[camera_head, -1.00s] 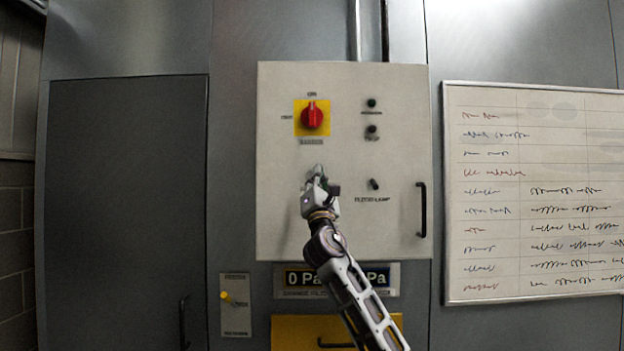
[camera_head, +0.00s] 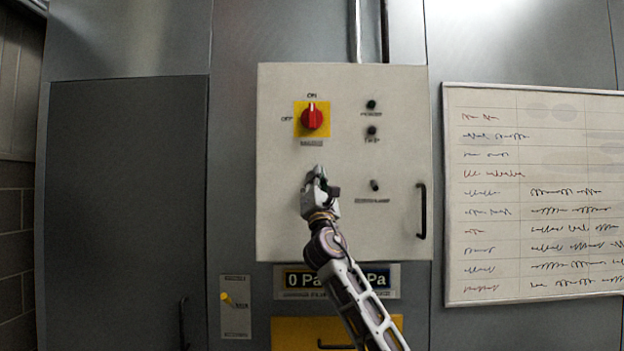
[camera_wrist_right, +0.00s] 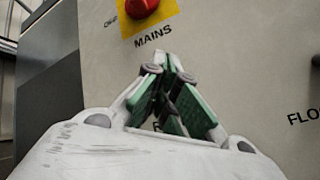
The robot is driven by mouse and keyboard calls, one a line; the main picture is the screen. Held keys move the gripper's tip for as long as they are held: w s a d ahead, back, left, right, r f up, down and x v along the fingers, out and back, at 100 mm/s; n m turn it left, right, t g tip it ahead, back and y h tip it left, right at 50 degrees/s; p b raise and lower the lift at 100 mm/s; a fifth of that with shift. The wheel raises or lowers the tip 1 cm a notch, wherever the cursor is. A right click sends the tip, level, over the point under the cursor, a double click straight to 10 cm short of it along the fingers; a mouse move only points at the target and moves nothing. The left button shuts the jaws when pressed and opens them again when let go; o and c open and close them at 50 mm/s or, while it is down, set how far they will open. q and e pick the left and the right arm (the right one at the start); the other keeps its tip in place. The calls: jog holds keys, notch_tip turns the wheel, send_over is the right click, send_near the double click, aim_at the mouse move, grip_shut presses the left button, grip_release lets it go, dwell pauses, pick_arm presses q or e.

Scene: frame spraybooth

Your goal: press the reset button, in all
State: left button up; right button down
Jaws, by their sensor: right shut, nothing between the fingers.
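The grey control panel (camera_head: 275,215) hangs upright on the metal wall. My right gripper (camera_head: 317,172) is in front of the panel, below the red mains knob (camera_head: 312,117) on its yellow plate. The knob also shows at the top of the right wrist view (camera_wrist_right: 140,6). In that view my right gripper's fingertips (camera_wrist_right: 172,60) meet, shut and empty, over a label of which only the first letter shows. No reset button can be made out; the spot behind the gripper is hidden. I cannot tell whether the fingertips touch the panel. My left gripper is not in view.
Two dark round lamps or knobs (camera_head: 371,104) and a small black switch (camera_head: 375,185) are on the panel's right side. A black handle (camera_head: 421,210) is at its right edge. A whiteboard (camera_head: 530,180) hangs right.

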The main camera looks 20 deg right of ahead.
jog(key=shift+w+d+b, duration=0.3)
jog(key=shift+w, duration=0.55)
dwell(1.8)
jog(key=shift+s+a, duration=0.1)
jog(key=shift+s, duration=0.15)
jog(key=shift+s+a+p, duration=0.2)
jog(key=shift+s+p, duration=0.2)
jog(key=shift+s, duration=0.2)
jog(key=shift+s, duration=0.1)
dwell(0.4)
jog(key=shift+s+a+p, duration=0.25)
jog(key=shift+s, duration=0.55)
jog(key=shift+s+a+p, duration=0.2)
jog(key=shift+s+p, duration=0.1)
jog(key=shift+s, duration=0.45)
jog(key=shift+s+a+p, duration=0.25)
jog(key=shift+s, duration=0.55)
